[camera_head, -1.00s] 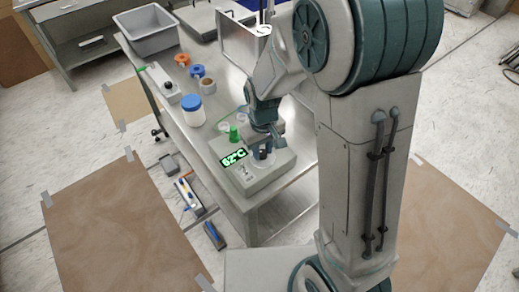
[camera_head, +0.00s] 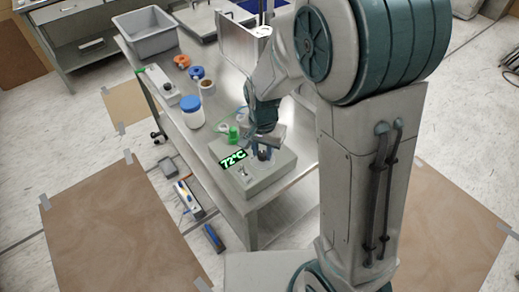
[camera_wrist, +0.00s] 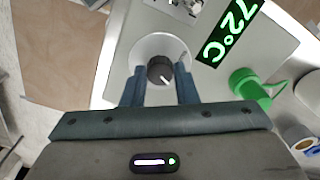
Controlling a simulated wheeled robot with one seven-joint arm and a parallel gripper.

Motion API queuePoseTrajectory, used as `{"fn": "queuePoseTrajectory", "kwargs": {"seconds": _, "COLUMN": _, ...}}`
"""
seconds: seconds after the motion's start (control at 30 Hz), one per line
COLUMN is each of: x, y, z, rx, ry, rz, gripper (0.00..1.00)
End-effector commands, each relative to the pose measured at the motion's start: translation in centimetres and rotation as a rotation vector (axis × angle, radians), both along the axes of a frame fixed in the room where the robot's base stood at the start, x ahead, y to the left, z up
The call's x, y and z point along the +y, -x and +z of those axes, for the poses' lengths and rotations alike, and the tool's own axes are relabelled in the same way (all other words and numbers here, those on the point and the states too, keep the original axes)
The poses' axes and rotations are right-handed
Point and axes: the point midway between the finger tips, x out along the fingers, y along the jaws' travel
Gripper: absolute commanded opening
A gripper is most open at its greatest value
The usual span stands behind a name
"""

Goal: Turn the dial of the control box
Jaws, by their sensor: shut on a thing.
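The control box (camera_head: 262,180) is a light grey box at the near end of the steel table, with a lit green display (camera_head: 233,158) reading 72°C. It also shows in the wrist view (camera_wrist: 120,72). Its dial (camera_wrist: 160,69) is a dark round knob with a white pointer line, set on a pale round disc. My gripper (camera_wrist: 160,80) has its two blue fingers on either side of the dial and is shut on it. In the head view my gripper (camera_head: 262,152) is over the box top and mostly hides the dial.
A green object (camera_head: 233,134), a blue-lidded jar (camera_head: 192,111) and several small containers stand on the table beyond the box. A grey bin (camera_head: 147,30) is at the far end. Power strips (camera_head: 188,198) lie on the floor to the left.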

Motion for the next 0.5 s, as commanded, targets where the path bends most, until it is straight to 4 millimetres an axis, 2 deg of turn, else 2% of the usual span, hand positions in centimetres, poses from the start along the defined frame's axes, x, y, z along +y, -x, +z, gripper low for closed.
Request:
{"fn": "queuePoseTrajectory", "kwargs": {"seconds": 0.2, "x": 0.06, "y": 0.30, "z": -0.06, "rx": 0.008, "ry": 0.001, "rz": -0.161, "gripper": 0.04}}
{"fn": "queuePoseTrajectory", "kwargs": {"seconds": 0.5, "x": 0.06, "y": 0.30, "z": -0.09, "rx": 0.009, "ry": 0.002, "rz": -0.295, "gripper": 0.04}}
